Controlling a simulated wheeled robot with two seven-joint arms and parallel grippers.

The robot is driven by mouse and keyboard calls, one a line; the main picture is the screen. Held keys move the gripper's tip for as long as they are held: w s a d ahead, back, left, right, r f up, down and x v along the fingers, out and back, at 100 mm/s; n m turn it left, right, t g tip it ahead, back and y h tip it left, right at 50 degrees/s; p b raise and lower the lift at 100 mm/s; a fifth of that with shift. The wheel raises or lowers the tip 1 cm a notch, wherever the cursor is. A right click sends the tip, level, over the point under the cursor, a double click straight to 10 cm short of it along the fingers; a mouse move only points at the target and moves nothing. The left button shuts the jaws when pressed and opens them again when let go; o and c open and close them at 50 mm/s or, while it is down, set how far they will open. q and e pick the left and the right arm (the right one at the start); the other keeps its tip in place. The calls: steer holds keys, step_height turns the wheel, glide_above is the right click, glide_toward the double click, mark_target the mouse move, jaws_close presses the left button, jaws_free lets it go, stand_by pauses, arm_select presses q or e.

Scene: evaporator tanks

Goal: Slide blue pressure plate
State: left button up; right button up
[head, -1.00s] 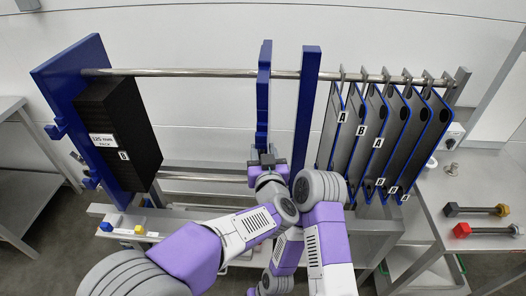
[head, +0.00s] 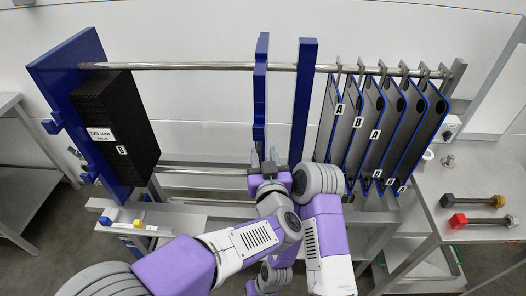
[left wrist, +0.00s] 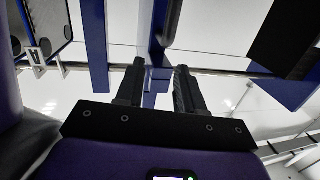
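Two upright blue plates hang at the middle of the rails: a narrow stepped one (head: 261,95) and a straight one (head: 304,100) to its right. I cannot tell by label which is the pressure plate. My left gripper (head: 268,158) is at the lower end of the stepped plate. In the left wrist view its two dark fingers (left wrist: 157,88) stand apart with a blue plate edge (left wrist: 153,73) between them. A gap shows at the right finger; contact at the left finger is unclear. My right gripper is not in view.
A black block (head: 141,130) marked "125 mm pack" sits against the blue end plate (head: 75,60) at left. Several grey, blue-edged plates (head: 372,130) hang at right. Bolts (head: 475,201) lie on the right bench. The rail between block and stepped plate is clear.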

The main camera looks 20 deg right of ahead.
arm_select(q)
steer(key=shift+s+a+f, duration=0.15)
steer(key=shift+s, duration=0.8)
steer(key=shift+s+a+f, duration=0.1)
steer(key=shift+s+a, duration=0.05)
steer(key=shift+s, duration=0.8)
steer(key=shift+f, duration=0.15)
